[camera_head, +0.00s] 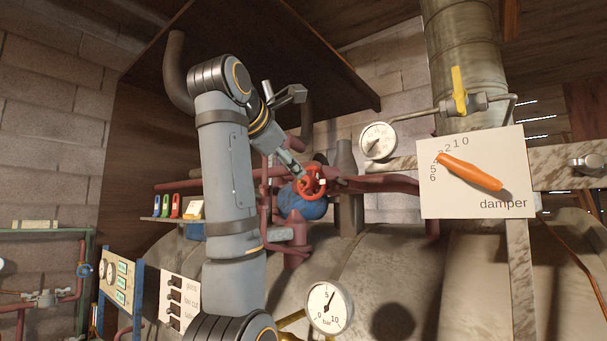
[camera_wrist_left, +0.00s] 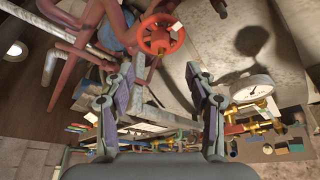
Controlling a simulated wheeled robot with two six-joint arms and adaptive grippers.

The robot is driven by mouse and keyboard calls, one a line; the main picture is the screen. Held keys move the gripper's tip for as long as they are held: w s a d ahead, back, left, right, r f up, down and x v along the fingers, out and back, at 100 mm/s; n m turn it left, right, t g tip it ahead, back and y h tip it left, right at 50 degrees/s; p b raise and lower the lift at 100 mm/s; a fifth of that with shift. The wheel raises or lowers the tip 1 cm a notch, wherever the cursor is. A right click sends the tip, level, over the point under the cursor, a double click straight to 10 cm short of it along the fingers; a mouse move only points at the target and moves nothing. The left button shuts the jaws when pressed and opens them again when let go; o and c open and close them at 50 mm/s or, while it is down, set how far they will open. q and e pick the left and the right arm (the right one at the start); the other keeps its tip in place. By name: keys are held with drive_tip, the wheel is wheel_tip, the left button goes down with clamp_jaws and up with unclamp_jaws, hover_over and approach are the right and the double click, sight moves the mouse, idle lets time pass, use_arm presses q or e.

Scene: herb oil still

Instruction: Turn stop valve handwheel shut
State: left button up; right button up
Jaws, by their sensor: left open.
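The red stop valve handwheel (camera_head: 320,183) sits in front of a blue round valve body (camera_head: 303,208) among red pipes, near the middle of the head view. A small white tag shows on its rim. The handwheel also shows at the top of the left wrist view (camera_wrist_left: 161,42), beyond the fingertips. My left gripper (camera_head: 297,172) points at the handwheel from its upper left. In the left wrist view my left gripper (camera_wrist_left: 158,72) has its two fingers wide apart, with nothing between them. Whether a fingertip touches the wheel is hard to tell. My right gripper is not in view.
A damper plate (camera_head: 470,200) with an orange lever (camera_head: 470,173) stands to the right. A pressure gauge (camera_head: 329,307) is below the handwheel, another dial (camera_head: 378,141) is above right. Red pipes (camera_head: 380,184) run close around the valve. A dark hood (camera_head: 270,50) hangs above.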

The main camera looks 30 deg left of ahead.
sight(305, 181)
use_arm(q)
drive_tip(key=p+x, duration=0.2)
drive_tip(key=x, duration=0.5)
drive_tip(key=shift+w+a+p, duration=0.1)
drive_tip(key=shift+w+p, duration=0.1)
drive_tip(key=shift+p, duration=0.15)
drive_tip(key=p+x, duration=0.1)
drive_tip(key=x, duration=0.2)
drive_tip(key=shift+f, duration=0.2)
drive_tip(key=shift+s+r, duration=0.1)
drive_tip(key=shift+s, duration=0.15)
drive_tip(key=shift+c, duration=0.9)
drive_tip(key=shift+w, duration=0.2)
drive_tip(key=shift+c, duration=1.2)
drive_tip(key=c, duration=0.7)
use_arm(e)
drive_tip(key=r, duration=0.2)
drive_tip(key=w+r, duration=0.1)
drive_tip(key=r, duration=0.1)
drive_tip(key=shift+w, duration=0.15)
